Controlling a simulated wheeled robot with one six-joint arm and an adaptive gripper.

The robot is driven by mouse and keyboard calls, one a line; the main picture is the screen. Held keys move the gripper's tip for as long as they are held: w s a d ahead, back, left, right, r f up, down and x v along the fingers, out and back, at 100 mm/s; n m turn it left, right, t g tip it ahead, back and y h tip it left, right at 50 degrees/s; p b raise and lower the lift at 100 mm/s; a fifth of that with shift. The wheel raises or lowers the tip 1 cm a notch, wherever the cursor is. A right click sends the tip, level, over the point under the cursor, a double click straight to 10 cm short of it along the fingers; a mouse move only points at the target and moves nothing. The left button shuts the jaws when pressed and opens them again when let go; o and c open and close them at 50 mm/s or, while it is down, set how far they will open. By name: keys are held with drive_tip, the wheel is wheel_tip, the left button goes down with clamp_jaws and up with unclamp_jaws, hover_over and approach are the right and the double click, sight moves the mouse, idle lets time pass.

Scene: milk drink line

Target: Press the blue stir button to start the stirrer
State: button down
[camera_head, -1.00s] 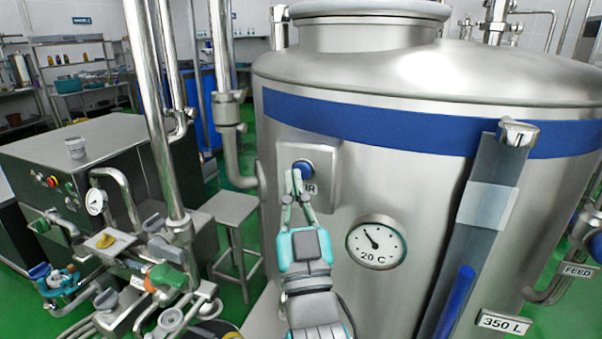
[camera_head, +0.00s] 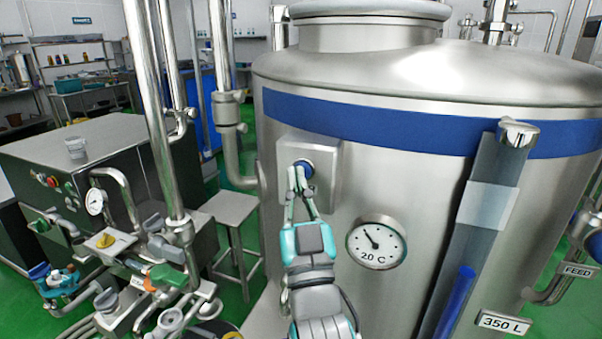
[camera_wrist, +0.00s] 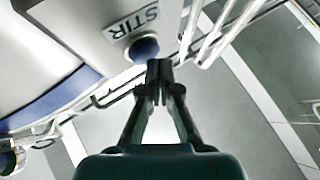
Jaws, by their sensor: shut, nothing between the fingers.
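The blue stir button (camera_head: 303,167) sits on a square metal plate (camera_head: 324,159) on the front of the steel tank (camera_head: 420,190). My gripper (camera_head: 299,182) is shut and empty, with its fingertips at the lower edge of the button in the head view. In the wrist view the blue button (camera_wrist: 143,48) shows just beyond and left of the closed fingertips (camera_wrist: 159,68), beside the STIR label (camera_wrist: 133,22). I cannot tell whether the fingertips touch the button. My fingers hide most of the label in the head view.
A temperature gauge (camera_head: 376,242) is on the tank, right of and below my gripper. Vertical steel pipes (camera_head: 152,110) and a cluster of valves (camera_head: 150,270) stand to the left. A small metal stool (camera_head: 231,208) stands between them and the tank.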

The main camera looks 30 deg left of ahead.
drive_tip(key=shift+w, duration=0.3)
drive_tip(key=shift+s, duration=0.15)
idle(0.4)
drive_tip(key=shift+s+d, duration=0.15)
drive_tip(key=shift+s, duration=0.65)
drive_tip(key=shift+s+d, duration=0.25)
drive_tip(key=shift+s, duration=0.7)
drive_tip(key=shift+s+d, duration=0.2)
drive_tip(key=shift+s, duration=0.8)
drive_tip(key=shift+s+d, duration=0.25)
drive_tip(key=shift+s, duration=0.7)
